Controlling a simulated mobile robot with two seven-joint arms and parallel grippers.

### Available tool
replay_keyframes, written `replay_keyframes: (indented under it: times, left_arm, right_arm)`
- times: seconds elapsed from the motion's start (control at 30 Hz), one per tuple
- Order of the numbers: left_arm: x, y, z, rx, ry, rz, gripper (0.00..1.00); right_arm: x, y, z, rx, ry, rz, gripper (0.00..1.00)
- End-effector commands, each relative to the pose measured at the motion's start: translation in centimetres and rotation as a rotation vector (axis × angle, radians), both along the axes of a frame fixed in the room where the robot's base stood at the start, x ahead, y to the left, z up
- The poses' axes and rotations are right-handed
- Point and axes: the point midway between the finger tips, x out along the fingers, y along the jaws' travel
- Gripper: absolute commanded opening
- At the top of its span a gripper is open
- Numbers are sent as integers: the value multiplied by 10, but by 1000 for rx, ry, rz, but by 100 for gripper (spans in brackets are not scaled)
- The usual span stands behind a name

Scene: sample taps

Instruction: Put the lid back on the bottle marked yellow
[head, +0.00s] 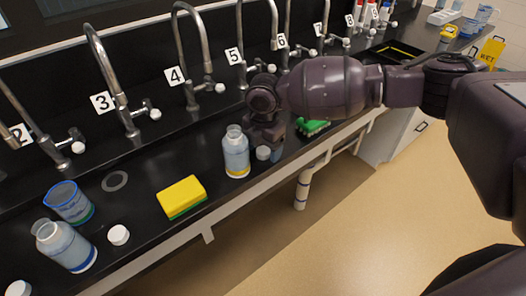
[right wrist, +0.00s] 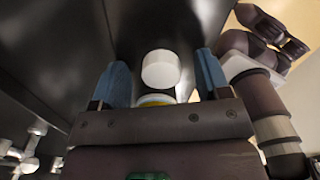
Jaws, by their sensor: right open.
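The bottle marked yellow (head: 236,152) stands upright and uncapped on the black counter, with a yellow band around its clear blue-tinted body. A white lid (head: 263,153) lies on the counter just right of it, close to the front edge. My right gripper (head: 270,148) is at this lid, pointing down, partly hidden by its own arm. In the right wrist view, the white lid (right wrist: 160,68) shows between the two blue fingers of the open gripper (right wrist: 162,65). A yellow band (right wrist: 155,100) shows beside it, partly hidden by the gripper body. My left gripper is not in view.
A yellow sponge (head: 181,195), a blue-rimmed beaker (head: 70,204), a blue-banded open bottle (head: 66,246) and another white lid (head: 119,235) are to the left. A green brush (head: 312,127) lies right of the gripper. Numbered taps (head: 190,60) line the back.

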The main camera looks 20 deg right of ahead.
Motion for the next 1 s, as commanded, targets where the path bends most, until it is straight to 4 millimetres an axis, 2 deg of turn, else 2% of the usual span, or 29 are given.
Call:
replay_keyframes:
  times: [0.17, 0.2, 0.5, 0.53, 0.87, 1.0]
  left_arm:
    - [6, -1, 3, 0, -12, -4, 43]
    - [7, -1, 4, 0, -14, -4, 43]
    - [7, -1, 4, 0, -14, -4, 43]
    - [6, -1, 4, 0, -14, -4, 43]
    - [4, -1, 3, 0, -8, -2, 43]
    - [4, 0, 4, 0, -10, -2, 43]
  right_arm:
    - [0, 0, 1, 0, 0, 0, 70]
    - [0, 0, 1, 0, 0, 0, 67]
    - [0, 0, 1, 0, 0, 0, 21]
    - [0, 0, 1, 0, 0, 0, 18]
    - [0, 0, 1, 0, 0, -1, 17]
    - [0, 0, 10, 0, -1, -1, 17]
